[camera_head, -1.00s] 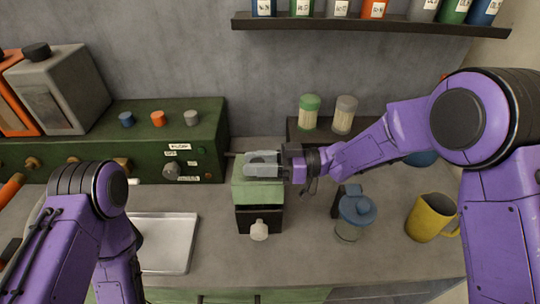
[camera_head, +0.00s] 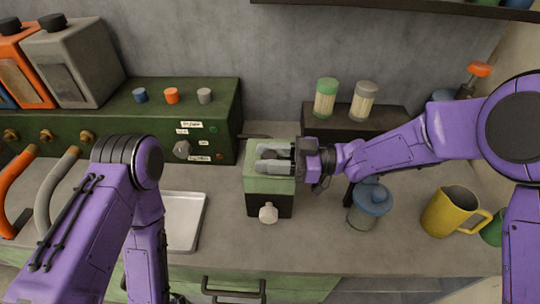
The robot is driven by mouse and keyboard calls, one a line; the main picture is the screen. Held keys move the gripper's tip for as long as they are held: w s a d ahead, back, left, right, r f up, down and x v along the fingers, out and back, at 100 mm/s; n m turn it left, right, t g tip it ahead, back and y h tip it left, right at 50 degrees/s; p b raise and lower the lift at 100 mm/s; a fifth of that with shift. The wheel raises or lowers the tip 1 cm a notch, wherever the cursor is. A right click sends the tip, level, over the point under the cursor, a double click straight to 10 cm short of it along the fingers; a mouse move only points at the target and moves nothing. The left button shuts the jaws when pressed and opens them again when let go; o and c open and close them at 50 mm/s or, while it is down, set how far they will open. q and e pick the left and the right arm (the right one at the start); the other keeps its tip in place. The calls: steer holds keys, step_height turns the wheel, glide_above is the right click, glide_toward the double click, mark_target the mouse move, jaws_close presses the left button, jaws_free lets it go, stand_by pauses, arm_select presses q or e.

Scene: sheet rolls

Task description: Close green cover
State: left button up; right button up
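A small box with a green cover (camera_head: 268,185) and a black lower front (camera_head: 258,205) stands on the counter, with a pale knob (camera_head: 268,213) at its front. The green cover appears to lie on top of the black part. My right gripper (camera_head: 273,158) is over the top of the green cover, its two grey fingers pointing left with a gap between them. I cannot tell whether the fingers touch the cover. My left arm comes down at the left; its gripper does not show.
A blue-lidded jar (camera_head: 368,205) and a yellow mug (camera_head: 450,212) stand right of the box. A metal tray (camera_head: 185,222) lies to its left. Behind are a green panel unit (camera_head: 215,110) with knobs and a dark stand (camera_head: 350,122) bearing two shakers. The counter front is mostly clear.

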steer(key=shift+o, duration=1.4)
steer(key=shift+s, duration=0.1)
steer(key=shift+r, duration=0.2)
steer(key=r, duration=0.1)
steer(key=r+b, duration=0.1)
steer(key=r, duration=0.1)
steer(key=shift+s+d+r, duration=0.1)
steer(key=shift+s+r, duration=0.05)
steer(key=shift+s, duration=0.05)
steer(key=s+r+p, duration=0.1)
steer(key=s+r, duration=0.3)
steer(key=s, duration=0.2)
steer(key=s+d+r+p, duration=0.1)
steer(key=s+r, duration=0.4)
steer(key=s, duration=0.2)
steer(key=shift+s+r, duration=0.15)
steer(key=shift+s, duration=0.15)
